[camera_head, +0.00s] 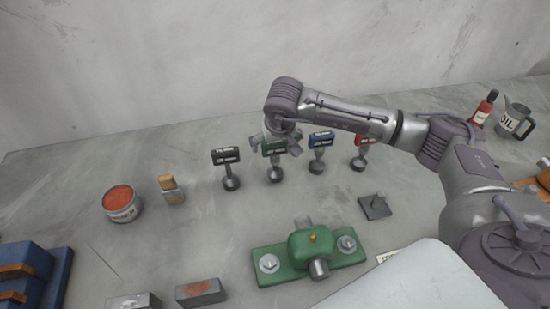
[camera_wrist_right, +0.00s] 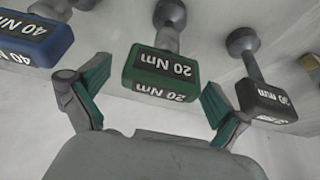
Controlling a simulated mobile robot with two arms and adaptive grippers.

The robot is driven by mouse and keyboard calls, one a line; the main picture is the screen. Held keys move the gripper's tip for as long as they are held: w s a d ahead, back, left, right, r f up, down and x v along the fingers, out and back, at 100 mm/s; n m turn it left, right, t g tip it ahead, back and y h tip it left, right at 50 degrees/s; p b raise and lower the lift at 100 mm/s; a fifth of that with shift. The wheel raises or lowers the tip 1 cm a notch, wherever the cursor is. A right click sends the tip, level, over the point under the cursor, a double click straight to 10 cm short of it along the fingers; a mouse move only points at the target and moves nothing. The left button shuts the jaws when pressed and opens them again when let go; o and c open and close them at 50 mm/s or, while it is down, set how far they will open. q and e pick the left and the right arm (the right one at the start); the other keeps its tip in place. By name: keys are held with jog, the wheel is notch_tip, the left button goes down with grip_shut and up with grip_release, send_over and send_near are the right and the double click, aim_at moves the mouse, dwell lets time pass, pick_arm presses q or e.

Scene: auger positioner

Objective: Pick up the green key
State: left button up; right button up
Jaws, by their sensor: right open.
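The green key (camera_head: 274,149), marked 20 Nm, stands upright in the row of keys on the grey table, partly covered by my right gripper (camera_head: 275,141). In the right wrist view its green handle (camera_wrist_right: 160,72) lies ahead, between the two fingertips and with gaps to both sides. The right gripper (camera_wrist_right: 154,88) is open and holds nothing. My left gripper does not show.
The blue key (camera_head: 321,139) and black key (camera_head: 227,156) stand close on either side, with the red key (camera_head: 362,141) beyond the blue one. A green fixture (camera_head: 268,267) lies in front. A red tin (camera_head: 121,203) stands left.

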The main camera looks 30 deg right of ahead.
jog(key=shift+x, duration=0.95)
jog(key=shift+r, duration=0.2)
jog(key=c, duration=1.3)
